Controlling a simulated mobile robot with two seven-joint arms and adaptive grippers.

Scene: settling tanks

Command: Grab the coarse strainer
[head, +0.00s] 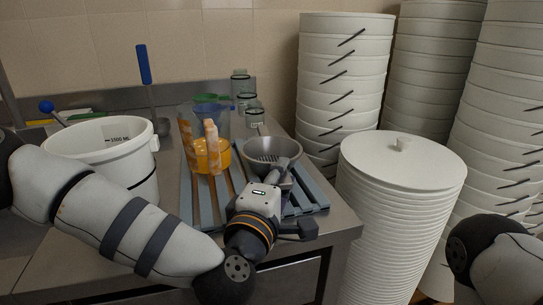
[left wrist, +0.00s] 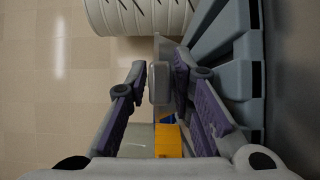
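A grey bowl-shaped strainer with holes (head: 272,150), which fits the coarse strainer, rests on the blue-grey slatted rack (head: 206,203) near the counter's right end. My left gripper (head: 286,190) is just in front of the bowl, at its near side, and its body hides part of the rack. In the left wrist view its two purple-padded fingers (left wrist: 160,85) stand apart. A light grey piece (left wrist: 159,92) lies between them; I cannot tell for sure whether it is the strainer's handle. No firm grip shows. My right gripper is out of view.
An orange vessel (head: 207,158) stands left of the strainer, with small glass jars (head: 246,100) behind. A white bucket (head: 104,160) stands on the counter at left. A tall lidded stack of white buckets (head: 395,210) stands close to the counter's right edge.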

